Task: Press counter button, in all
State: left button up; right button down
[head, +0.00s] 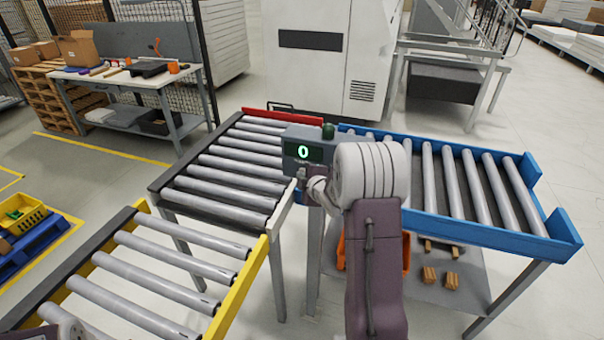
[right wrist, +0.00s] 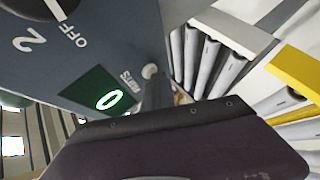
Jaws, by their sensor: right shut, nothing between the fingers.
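The counter is a grey box (head: 290,137) on a post between the roller tables, with a green display (head: 303,152) reading 0. In the right wrist view its panel (right wrist: 115,35) fills the upper left, with the display (right wrist: 105,100) reading 0. A small round white button (right wrist: 150,71) sits beside the upside-down label below the display. My right gripper (head: 302,174) is shut and empty in front of the box's lower part. Its dark fingers (right wrist: 156,92) are close to the button; I cannot tell whether they touch.
Roller tables with a red end (head: 268,114), a blue frame (head: 562,228) and a yellow frame (head: 240,290) surround the counter. A dark knob (right wrist: 62,5) and OFF lettering are on the panel. A workbench (head: 165,78) stands at the back left.

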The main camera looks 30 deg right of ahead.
dwell(0.3)
jog(key=shift+s+a+b, duration=0.6)
jog(key=shift+a+b, duration=0.05)
jog(key=s+a+b, duration=0.2)
jog(key=s+a, duration=0.1)
jog(key=shift+s+a+b, duration=0.1)
jog(key=shift+a+b, duration=0.3)
dwell(0.7)
